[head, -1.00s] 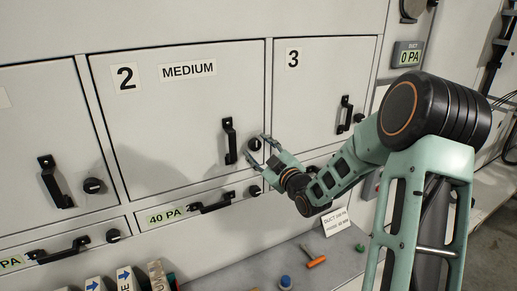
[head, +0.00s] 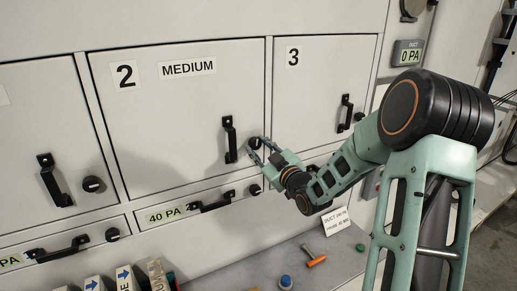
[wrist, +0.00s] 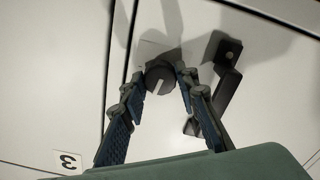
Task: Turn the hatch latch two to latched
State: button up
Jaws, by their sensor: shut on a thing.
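Hatch two's door (head: 165,120), marked "2" and "MEDIUM", is closed. Its latch two (head: 254,143) is a round black knob at the door's right edge, right of the black pull handle (head: 229,140). My gripper (head: 257,149) reaches it from the lower right. In the wrist view, my gripper (wrist: 162,82) is shut on the latch two knob (wrist: 160,77), one finger on each side. A pale pointer line on the knob's face runs slightly aslant in that view. The handle (wrist: 224,80) stands close beside the right finger. The fingers partly cover the knob in the head view.
Hatch three (head: 318,95) is closed, with its own handle and knob to the right. Below hatch two is a drawer front with a "40 PA" display (head: 167,214). A bench below holds an orange-handled tool (head: 316,261), a blue button (head: 286,281) and a card (head: 336,221).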

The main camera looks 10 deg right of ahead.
jog(key=m, duration=0.4)
jog(key=shift+m, duration=0.3)
jog(key=m, duration=0.3)
jog(key=shift+m, duration=0.3)
jog(key=m+p, duration=0.1)
jog(key=m, duration=0.3)
jog(key=shift+r, duration=0.1)
jog(key=shift+m+p, duration=0.7)
jog(key=shift+m, duration=1.1)
jog(key=o, duration=1.1)
jog(key=shift+o, duration=0.2)
jog(key=shift+s, duration=0.1)
